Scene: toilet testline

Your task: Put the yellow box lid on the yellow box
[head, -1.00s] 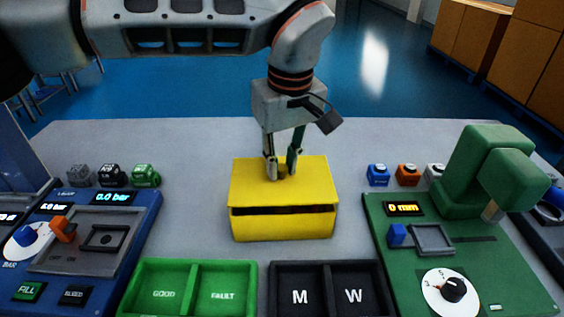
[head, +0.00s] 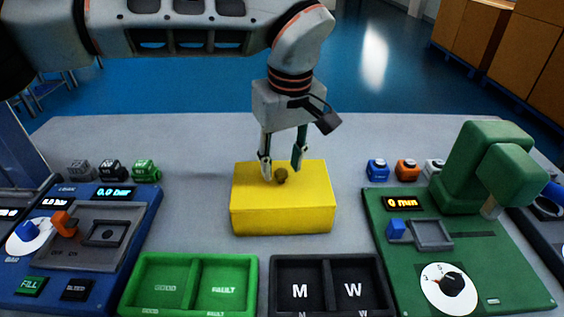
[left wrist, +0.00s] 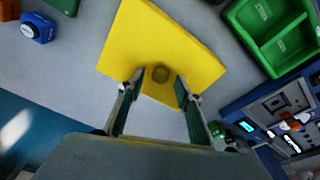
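The yellow box (head: 282,220) stands on the middle of the grey table. The yellow box lid (head: 312,181) lies on top of it, with no dark gap showing along the front. A small round brown knob (head: 281,176) is at the lid's middle. My left gripper (head: 281,174) is above the lid with its fingers apart on either side of the knob, not touching it as far as I can see. In the left wrist view the lid (left wrist: 190,50) and knob (left wrist: 161,73) show ahead of the open fingers. My right gripper is not in view.
A green two-part tray (head: 190,285) and a black tray marked M and W (head: 329,285) are in front. A blue test panel (head: 85,245) stands left and a green press station (head: 460,235) right. Small coloured blocks (head: 377,170) lie on both sides.

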